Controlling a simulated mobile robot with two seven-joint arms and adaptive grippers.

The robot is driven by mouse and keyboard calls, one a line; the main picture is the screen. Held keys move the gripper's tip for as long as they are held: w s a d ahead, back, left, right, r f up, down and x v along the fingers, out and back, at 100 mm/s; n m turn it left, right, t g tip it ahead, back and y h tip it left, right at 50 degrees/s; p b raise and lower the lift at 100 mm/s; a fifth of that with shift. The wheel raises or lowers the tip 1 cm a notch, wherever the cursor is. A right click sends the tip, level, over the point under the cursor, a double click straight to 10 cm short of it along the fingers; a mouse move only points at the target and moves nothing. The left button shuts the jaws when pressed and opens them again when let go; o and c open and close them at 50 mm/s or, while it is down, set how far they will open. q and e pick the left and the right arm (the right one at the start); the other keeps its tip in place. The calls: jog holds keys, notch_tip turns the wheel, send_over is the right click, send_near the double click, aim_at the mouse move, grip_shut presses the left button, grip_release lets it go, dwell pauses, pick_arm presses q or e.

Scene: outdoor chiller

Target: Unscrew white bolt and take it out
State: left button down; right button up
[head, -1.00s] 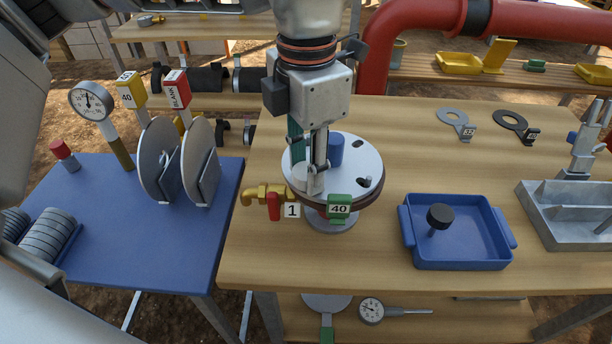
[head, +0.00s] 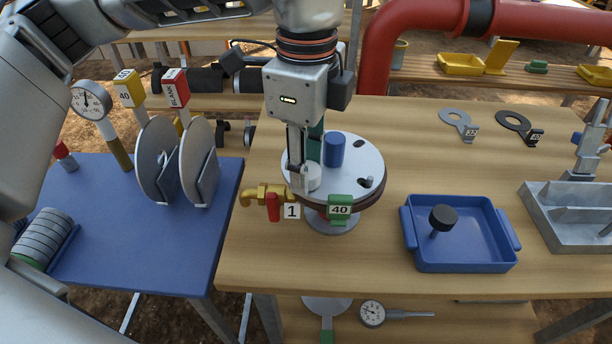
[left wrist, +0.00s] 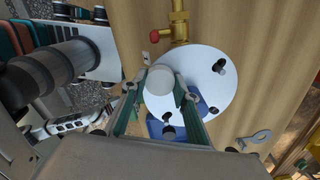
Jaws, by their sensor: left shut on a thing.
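The white bolt (head: 313,178) stands on the left front part of the round grey flange plate (head: 362,157). It shows in the left wrist view as a round white head (left wrist: 159,81). My left gripper (head: 304,179) points straight down over the plate, shut on the bolt's head with a finger on either side. The bolt's lower part is hidden, so I cannot tell how far it is out. A blue bolt (head: 334,150) stands behind it on the plate. My right gripper is in neither view.
A brass valve with a red handle (head: 273,207) and a green 40 tag (head: 340,207) are close to the plate. A blue tray (head: 463,260) with a black knob (head: 442,218) stands to the right. Upright discs (head: 199,160) stand on the left blue table (head: 130,270).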

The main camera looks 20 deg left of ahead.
pick_arm(q)
jog(key=shift+n, duration=1.2)
jog(key=c, duration=1.5)
grip_release()
jog(key=shift+o, duration=0.2)
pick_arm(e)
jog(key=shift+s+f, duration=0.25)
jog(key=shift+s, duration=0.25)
pick_arm(q)
jog(key=shift+o, duration=0.4)
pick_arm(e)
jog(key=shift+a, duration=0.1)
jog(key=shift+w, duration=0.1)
